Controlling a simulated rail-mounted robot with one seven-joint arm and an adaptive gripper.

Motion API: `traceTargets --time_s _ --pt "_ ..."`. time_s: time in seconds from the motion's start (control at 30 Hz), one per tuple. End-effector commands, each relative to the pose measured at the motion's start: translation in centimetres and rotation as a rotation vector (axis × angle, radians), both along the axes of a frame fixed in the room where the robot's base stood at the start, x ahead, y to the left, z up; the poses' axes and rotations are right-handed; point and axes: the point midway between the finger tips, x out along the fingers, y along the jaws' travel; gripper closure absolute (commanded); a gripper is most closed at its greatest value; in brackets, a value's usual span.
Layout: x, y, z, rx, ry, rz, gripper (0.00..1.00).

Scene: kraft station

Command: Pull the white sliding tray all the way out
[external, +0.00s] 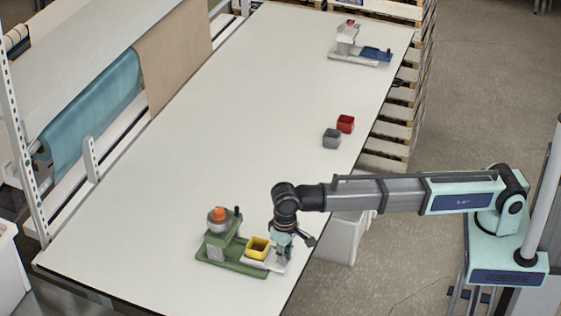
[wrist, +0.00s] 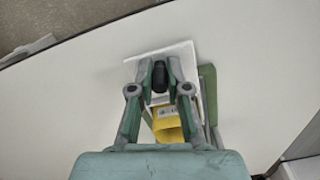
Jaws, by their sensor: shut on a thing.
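The white sliding tray (external: 262,262) sticks out to the right of a green machine (external: 222,247) near the table's front end. It also shows in the wrist view (wrist: 182,49) under my fingers. A yellow open box (external: 258,248) stands on the tray, and it shows in the wrist view (wrist: 167,128) between my fingers and the machine's side. My gripper (external: 280,260) is down at the tray's outer end. In the wrist view its fingers (wrist: 160,78) are closed on a dark upright handle at that end. How far the tray is out of its base is hard to tell.
A grey box (external: 331,138) and a red box (external: 345,123) stand farther back near the right edge. A second machine with a blue tray (external: 375,53) stands at the far end. The white table (external: 185,150) is mostly clear. The table's right edge is close to my gripper.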

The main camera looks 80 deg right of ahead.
Motion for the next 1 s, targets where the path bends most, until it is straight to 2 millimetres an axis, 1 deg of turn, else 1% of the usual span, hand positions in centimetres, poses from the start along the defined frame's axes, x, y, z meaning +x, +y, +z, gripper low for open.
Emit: traceTargets --time_s 0.03,0.07,0.1,0.37,0.47,0.53,0.67,1.0 --pt "-0.6 0.0 -0.2 0.0 0.014 0.002 0.74" --pt "-0.6 0.0 -0.2 0.001 0.013 0.002 0.63" --pt "-0.5 0.0 -0.2 0.001 0.013 0.002 0.59" --pt "-0.4 0.0 -0.1 0.001 0.008 0.002 0.59" --pt "-0.3 0.0 0.2 0.0 0.008 0.001 0.59" --pt "-0.2 0.0 0.8 0.001 0.006 0.001 0.59" --pt "-0.2 0.1 2.6 0.002 0.006 0.002 0.59" --pt "-0.2 0.1 9.0 0.001 0.007 0.002 0.59"
